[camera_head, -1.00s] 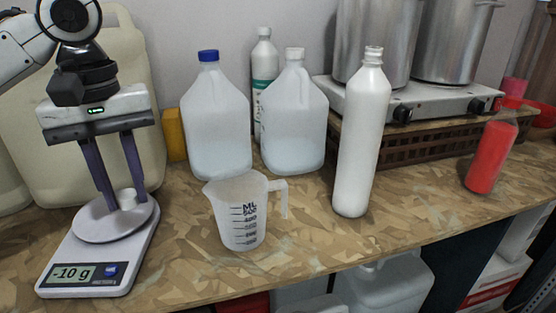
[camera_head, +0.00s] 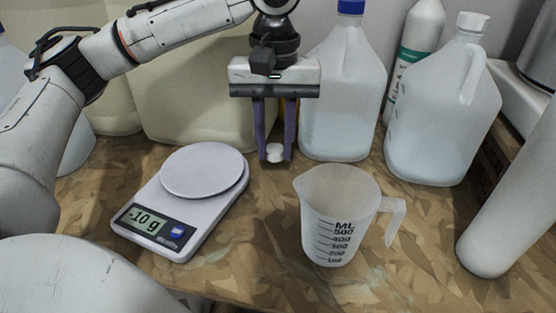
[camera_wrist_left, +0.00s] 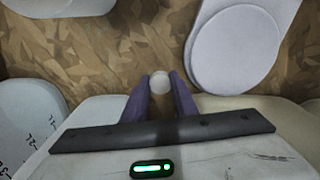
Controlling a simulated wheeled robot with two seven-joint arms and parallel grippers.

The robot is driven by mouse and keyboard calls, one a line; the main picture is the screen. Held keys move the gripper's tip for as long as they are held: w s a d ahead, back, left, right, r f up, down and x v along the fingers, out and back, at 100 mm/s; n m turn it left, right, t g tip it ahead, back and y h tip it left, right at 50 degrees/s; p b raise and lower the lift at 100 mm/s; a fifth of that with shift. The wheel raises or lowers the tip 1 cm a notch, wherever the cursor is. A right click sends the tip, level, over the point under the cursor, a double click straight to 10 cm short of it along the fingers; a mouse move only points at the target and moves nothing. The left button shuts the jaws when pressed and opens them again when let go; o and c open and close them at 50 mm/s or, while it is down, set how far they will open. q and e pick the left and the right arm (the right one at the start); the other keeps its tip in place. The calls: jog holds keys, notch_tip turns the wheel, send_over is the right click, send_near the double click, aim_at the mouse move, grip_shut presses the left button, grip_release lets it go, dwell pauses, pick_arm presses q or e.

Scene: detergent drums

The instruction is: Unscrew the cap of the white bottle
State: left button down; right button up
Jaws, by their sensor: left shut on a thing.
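The white bottle (camera_head: 512,215) stands at the right edge of the head view. Only its lower body shows there; its neck and top are out of view. My left gripper (camera_head: 276,155) is shut on a small white cap (camera_head: 276,152), which sits between the purple fingertips. In the left wrist view the cap (camera_wrist_left: 160,82) also shows between the fingertips (camera_wrist_left: 159,85). The gripper is behind the measuring jug and right of the scale, well apart from the white bottle. I cannot tell whether the cap touches the table. My right gripper is not in view.
A kitchen scale (camera_head: 185,205) reading -10 g stands left, its plate empty. A measuring jug (camera_head: 338,215) stands in front. A blue-capped jug (camera_head: 343,95) and a white-capped jug (camera_head: 440,115) stand behind, with a green-labelled bottle (camera_head: 410,55). A large beige canister (camera_head: 185,85) is at the back.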

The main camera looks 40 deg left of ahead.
aim_at(275, 150)
pick_arm(q)
jog(key=shift+f, duration=0.4)
notch_tip(275, 150, down, 3)
jog(key=shift+f, duration=0.1)
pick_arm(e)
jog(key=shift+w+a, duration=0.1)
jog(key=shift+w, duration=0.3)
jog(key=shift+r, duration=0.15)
pick_arm(q)
jog(key=c, duration=1.4)
grip_release()
jog(key=shift+f, duration=0.1)
jog(key=shift+c, duration=0.2)
